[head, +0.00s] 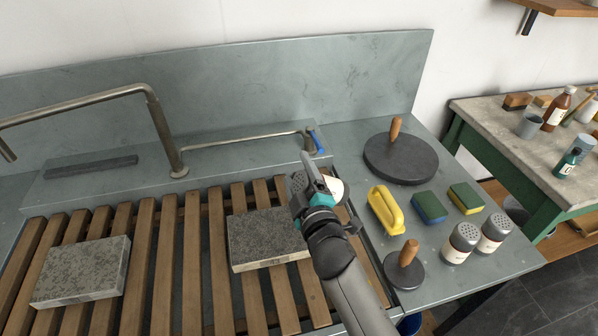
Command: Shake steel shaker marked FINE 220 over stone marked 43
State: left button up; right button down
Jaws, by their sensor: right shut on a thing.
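My right gripper (312,182) is shut on a shaker (335,187), held tilted over the right end of the slatted rack. Its pale side shows beside the jaws; its marking cannot be read. Below and left of the gripper lies a grey speckled stone (258,238), its right end partly hidden by my arm. A second speckled stone (80,268) lies on the slats at the left. Any numbers on the stones are too small to read. My left gripper is not in view.
Two steel-topped shakers (460,244) (493,233) stand on the right ledge. Near them are a yellow-handled tool (385,209), two sponges (429,207) (466,198), a large knobbed disc (401,160) and a small one (404,271). A bent pipe (155,105) rises behind the slats.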

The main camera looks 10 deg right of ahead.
jog(key=d+r+m+p, duration=0.1)
jog(key=m, duration=0.1)
jog(key=d+r+m+p, duration=0.1)
jog(key=r+m, duration=0.1)
jog(key=d+r+m+p, duration=0.1)
jog(key=d+m, duration=0.1)
jog(key=shift+d+r, duration=0.1)
jog(key=shift+r, duration=0.25)
jog(key=d+m, duration=0.1)
jog(key=d+m+p, duration=0.1)
jog(key=m, duration=0.1)
jog(key=shift+w+d+r+p, duration=0.15)
jog(key=shift+d+r+p, duration=0.15)
jog(key=shift+d, duration=0.1)
jog(key=shift+d+r+m+t+p, duration=0.1)
jog(key=shift+d+m+t+p, duration=0.2)
jog(key=shift+d+m, duration=0.75)
jog(key=shift+a, duration=0.25)
